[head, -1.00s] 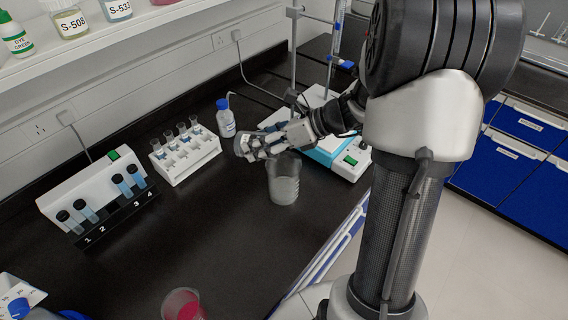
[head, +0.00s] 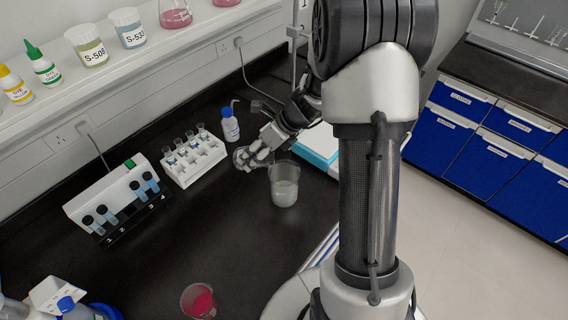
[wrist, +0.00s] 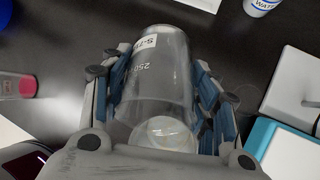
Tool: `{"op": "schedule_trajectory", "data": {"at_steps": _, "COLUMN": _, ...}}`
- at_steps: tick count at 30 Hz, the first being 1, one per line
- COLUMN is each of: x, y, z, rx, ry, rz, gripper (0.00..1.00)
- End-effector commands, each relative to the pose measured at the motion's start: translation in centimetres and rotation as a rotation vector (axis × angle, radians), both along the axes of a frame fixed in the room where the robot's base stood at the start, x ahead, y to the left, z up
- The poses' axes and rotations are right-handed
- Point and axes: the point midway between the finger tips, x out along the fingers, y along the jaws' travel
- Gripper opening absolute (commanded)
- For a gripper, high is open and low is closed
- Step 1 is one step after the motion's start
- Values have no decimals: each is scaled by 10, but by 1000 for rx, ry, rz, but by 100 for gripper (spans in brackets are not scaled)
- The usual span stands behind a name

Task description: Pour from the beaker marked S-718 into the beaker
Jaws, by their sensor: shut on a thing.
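My gripper (wrist: 165,85) is shut on a clear glass beaker (wrist: 160,75) with a white label, partly readable as S-7, and a 250 mark. The held beaker is tilted, and it shows small and partly hidden by the fingers in the head view (head: 240,157). A pale round patch shows at its lower end in the wrist view; I cannot tell whether it is liquid or the base. Another clear beaker (head: 285,188) with greyish contents stands upright on the black bench, just right of and nearer than my gripper (head: 258,152) in the head view.
A white and blue device (head: 318,148) is to the right. A beaker of red liquid (head: 199,302) stands at the front.

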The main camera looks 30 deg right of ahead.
Motion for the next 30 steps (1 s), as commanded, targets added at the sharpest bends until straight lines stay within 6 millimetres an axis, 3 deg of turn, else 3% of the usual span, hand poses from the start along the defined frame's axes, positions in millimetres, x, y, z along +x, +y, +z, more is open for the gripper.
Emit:
{"op": "schedule_trajectory", "data": {"at_steps": 4, "x": 1, "y": 2, "z": 7, "rx": -27, "ry": 30, "rz": 2, "gripper": 24}}
{"op": "schedule_trajectory", "data": {"at_steps": 30, "x": 5, "y": 5, "z": -7, "rx": -188, "ry": 208, "rz": 2, "gripper": 24}}
